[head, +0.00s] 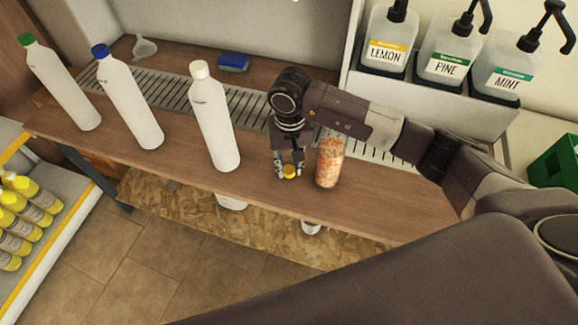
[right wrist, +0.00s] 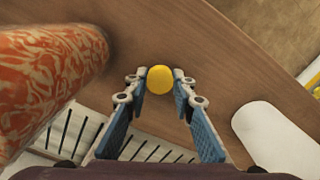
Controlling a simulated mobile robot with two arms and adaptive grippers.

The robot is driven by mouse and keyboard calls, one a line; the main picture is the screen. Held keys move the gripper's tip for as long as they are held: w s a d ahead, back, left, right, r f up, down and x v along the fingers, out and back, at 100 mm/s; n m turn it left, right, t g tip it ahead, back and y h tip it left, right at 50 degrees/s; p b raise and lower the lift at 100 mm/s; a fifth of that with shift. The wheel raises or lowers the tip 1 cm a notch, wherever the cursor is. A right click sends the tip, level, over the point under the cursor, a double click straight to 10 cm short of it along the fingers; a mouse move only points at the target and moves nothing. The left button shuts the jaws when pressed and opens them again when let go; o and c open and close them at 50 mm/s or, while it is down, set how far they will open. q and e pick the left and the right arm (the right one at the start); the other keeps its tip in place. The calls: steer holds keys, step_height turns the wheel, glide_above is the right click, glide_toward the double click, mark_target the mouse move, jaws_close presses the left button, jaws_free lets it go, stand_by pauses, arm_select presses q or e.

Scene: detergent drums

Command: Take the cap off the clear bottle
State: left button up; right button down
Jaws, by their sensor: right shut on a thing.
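My right gripper (head: 290,172) points down over the wooden counter, its fingertips shut on a small yellow cap (head: 290,170). In the right wrist view the cap (right wrist: 160,79) sits between the fingertips of the gripper (right wrist: 161,82), with bare wood around it. I see no bottle body under the cap; whether it touches the counter I cannot tell. No see-through bottle stands out. Three white bottles stand to the left: one green-capped (head: 62,85), one blue-capped (head: 130,105), one white-capped (head: 214,125). My left gripper is not in view.
An orange-patterned cylinder (head: 329,165) stands just right of my right gripper. The counter (head: 185,170) has a slotted drain strip (head: 180,88) behind, with a blue sponge (head: 233,62) and a funnel (head: 144,46). Pump dispensers (head: 447,55) stand at the back right. Yellow bottles (head: 25,205) are shelved at left.

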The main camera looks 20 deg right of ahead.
mark_target(289, 170)
steer(key=c, duration=1.6)
jaws_free()
steer(key=shift+f, duration=0.1)
steer(key=shift+r+p, duration=0.25)
steer(key=shift+p, duration=0.1)
step_height(289, 170, up, 12)
steer(key=p, duration=0.4)
steer(key=shift+f+p, duration=0.1)
steer(key=shift+p, duration=0.25)
